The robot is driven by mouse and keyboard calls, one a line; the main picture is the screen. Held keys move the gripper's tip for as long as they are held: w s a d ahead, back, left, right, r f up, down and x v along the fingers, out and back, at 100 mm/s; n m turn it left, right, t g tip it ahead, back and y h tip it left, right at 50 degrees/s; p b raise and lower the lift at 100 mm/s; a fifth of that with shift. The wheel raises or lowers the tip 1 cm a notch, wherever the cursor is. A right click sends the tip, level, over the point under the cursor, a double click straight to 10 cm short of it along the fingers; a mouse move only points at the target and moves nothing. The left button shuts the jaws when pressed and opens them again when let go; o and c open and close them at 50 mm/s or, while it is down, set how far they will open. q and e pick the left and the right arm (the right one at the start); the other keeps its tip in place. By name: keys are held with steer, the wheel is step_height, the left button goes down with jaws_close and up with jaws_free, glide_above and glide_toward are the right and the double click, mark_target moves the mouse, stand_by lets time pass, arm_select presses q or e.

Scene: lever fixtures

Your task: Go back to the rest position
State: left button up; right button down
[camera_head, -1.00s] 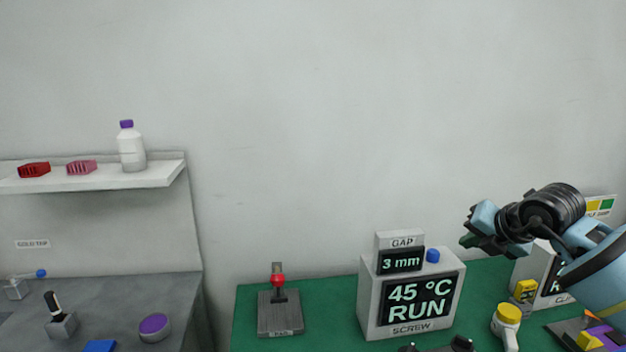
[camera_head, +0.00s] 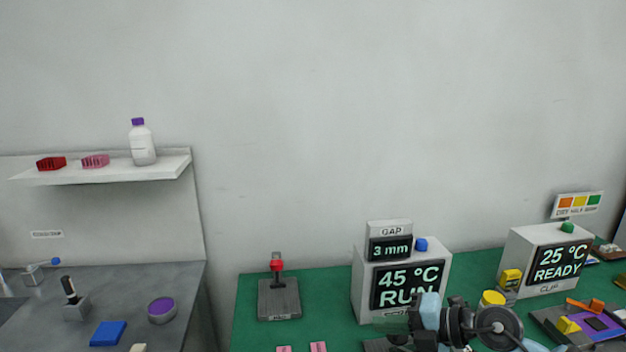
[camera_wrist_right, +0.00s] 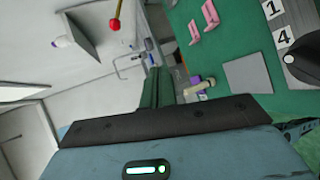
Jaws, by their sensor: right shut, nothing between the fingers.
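My right gripper (camera_head: 396,336) is low in the head view, in front of the box reading 45 °C RUN (camera_head: 385,313). In the right wrist view its dark green fingers (camera_wrist_right: 156,87) are shut together, with nothing between them. The right wrist partly covers the lower part of that box and the green bench behind it. My left gripper does not show in either view.
The green bench (camera_head: 325,290) carries a red-knobbed lever (camera_head: 277,267), a box reading 25 °C READY (camera_head: 556,264) and pink pieces (camera_head: 318,347). A grey counter (camera_head: 185,285) stands left, under a shelf (camera_head: 110,174) with a purple-capped bottle (camera_head: 142,145).

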steer(key=s+a+f+m+t+y, duration=0.3)
steer(key=s+f+m+t, duration=0.25)
steer(key=s+m, duration=0.3)
steer(key=s+d+f+m+t+h+p, duration=0.1)
steer(key=s+d+f+m+t+h, duration=0.4)
steer(key=s+f+m+h, duration=0.7)
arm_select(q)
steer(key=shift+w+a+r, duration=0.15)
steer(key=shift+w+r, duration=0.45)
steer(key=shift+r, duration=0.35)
arm_select(e)
steer(key=s+d+f+m+g, duration=0.2)
steer(key=s+f+m+g, duration=0.2)
steer(key=s+f, duration=0.2)
steer(key=s+d+f+m+g+h, duration=0.1)
steer(key=s+f+m+g, duration=0.3)
steer(key=s, duration=0.7)
step_height(320, 180, down, 2)
steer(key=shift+d+f, duration=0.1)
steer(key=shift+d, duration=0.5)
steer(key=shift+m, duration=0.25)
